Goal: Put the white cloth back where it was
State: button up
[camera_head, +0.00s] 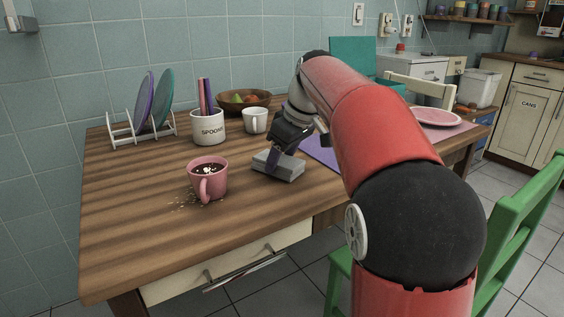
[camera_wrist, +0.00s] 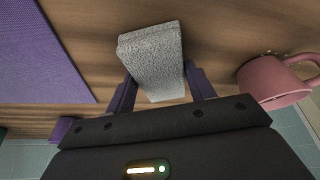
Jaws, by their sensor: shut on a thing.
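The white cloth (camera_head: 278,166), a folded greyish-white block, is at my gripper on the wooden table, right of the pink mug. In the wrist view the cloth (camera_wrist: 152,56) lies between the two purple fingers. My gripper (camera_head: 277,158) points down and is shut on the cloth; it also shows in the wrist view (camera_wrist: 162,88). I cannot tell whether the cloth touches the table or is just above it. Part of the cloth is hidden by a finger.
A pink mug (camera_head: 207,181) with dark drink stands close left, with crumbs (camera_head: 188,205) around it. Behind are a SPOONS pot (camera_head: 207,128), a white mug (camera_head: 255,121), a fruit bowl (camera_head: 243,101) and a plate rack (camera_head: 124,134). A purple mat (camera_head: 322,152) lies right. The table's front left is clear.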

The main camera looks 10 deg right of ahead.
jog(key=shift+f, duration=0.25)
jog(key=o, duration=0.9)
jog(key=shift+r, duration=0.1)
jog(key=p+v, duration=0.2)
jog(key=v, duration=1)
jog(key=shift+d+p, duration=0.1)
jog(key=shift+p, duration=0.25)
jog(key=s+a+f+m+h, duration=0.1)
jog(key=s+f+m, duration=0.1)
jog(key=s+f, duration=0.5)
jog(key=s+a+f+m+t+h, duration=0.1)
jog(key=s+f+m, duration=0.2)
jog(key=s+f, duration=0.4)
jog(key=s+a+f+m+t, duration=0.1)
jog(key=s+f+m, duration=0.2)
jog(key=s+f, duration=0.4)
jog(key=shift+s+a+f+h, duration=0.1)
jog(key=shift+s+f+h, duration=0.1)
jog(key=shift+s, duration=0.8)
jog(key=shift+s+a+f+h, duration=0.1)
jog(key=shift+s+a+h, duration=0.1)
jog(key=shift+s, duration=0.75)
